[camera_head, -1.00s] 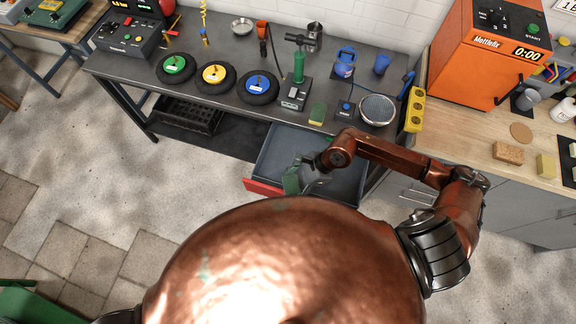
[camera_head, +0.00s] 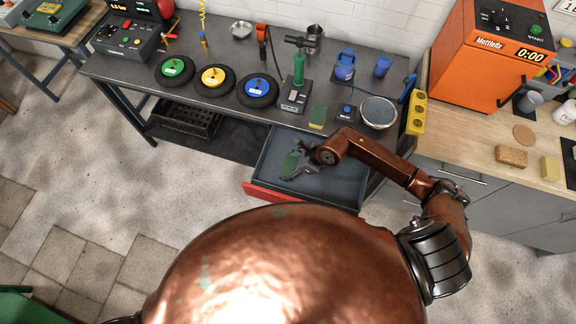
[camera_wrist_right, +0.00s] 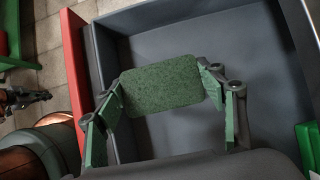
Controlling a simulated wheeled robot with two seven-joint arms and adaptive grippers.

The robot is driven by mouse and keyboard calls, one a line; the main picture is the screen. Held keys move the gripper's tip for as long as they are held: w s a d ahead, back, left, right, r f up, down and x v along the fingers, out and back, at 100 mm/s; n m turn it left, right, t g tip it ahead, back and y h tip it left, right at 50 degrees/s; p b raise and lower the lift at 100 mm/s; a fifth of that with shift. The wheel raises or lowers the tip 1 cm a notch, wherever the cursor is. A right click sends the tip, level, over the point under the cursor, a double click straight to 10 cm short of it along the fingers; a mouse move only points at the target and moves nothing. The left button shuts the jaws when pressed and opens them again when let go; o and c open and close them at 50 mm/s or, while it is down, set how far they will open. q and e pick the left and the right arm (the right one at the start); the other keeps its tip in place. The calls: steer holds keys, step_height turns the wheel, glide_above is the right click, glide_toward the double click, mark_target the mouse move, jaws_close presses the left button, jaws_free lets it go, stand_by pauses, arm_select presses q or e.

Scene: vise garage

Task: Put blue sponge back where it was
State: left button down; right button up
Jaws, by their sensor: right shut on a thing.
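My right gripper (camera_head: 297,163) is shut on a sponge-like block over the open drawer. In the right wrist view, the held sponge (camera_wrist_right: 163,87) shows a dark green, rough, rounded face between the two green-padded fingers (camera_wrist_right: 163,98). No blue face shows, so its side colour is hidden. The open drawer (camera_head: 338,190) is grey inside with a red front, below the workbench. Its grey floor also shows beneath the sponge in the right wrist view (camera_wrist_right: 205,45). I cannot tell the sponge's exact height above it.
A yellow-green sponge (camera_head: 317,117) stands on the workbench (camera_head: 215,110) above the drawer.

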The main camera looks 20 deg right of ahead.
mark_target(288, 163)
steer(key=w+f, duration=0.3)
steer(key=f, duration=0.1)
steer(key=shift+w+d+b, duration=0.1)
steer(key=shift+d+b, duration=0.15)
steer(key=shift+b, duration=0.1)
steer(key=shift+f, duration=1.55)
steer(key=o, duration=1.1)
steer(key=shift+d+r, duration=0.1)
steer(key=v, duration=1.1)
steer(key=shift+d+r+p, duration=0.2)
steer(key=shift+r+p, duration=0.1)
steer(key=shift+p, duration=0.1)
